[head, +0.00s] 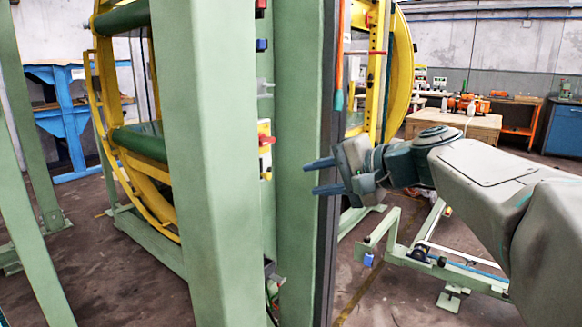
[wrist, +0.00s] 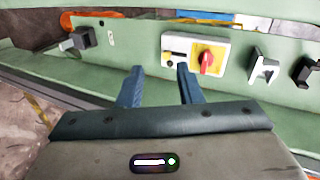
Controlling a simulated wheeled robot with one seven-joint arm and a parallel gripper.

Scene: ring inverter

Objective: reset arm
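My gripper (head: 320,177) is at the right of the head view, its two blue fingers pointing left toward the green post. The fingers are apart with nothing between them. In the wrist view, my gripper (wrist: 160,80) shows both fingers spread and empty, in front of a green panel. A white box with a red rotary switch on a yellow plate (wrist: 208,60) lies just beyond the right fingertip. In the head view this switch box (head: 265,148) is seen edge-on on the post. I cannot tell whether the fingers touch the panel.
Thick green posts (head: 212,160) stand close on the left of my gripper. A yellow ring frame (head: 95,100) is behind them. Dark handles (wrist: 80,40) and a grey clip (wrist: 262,68) stick out of the panel. A low green frame (head: 430,260) stands on the floor below my arm.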

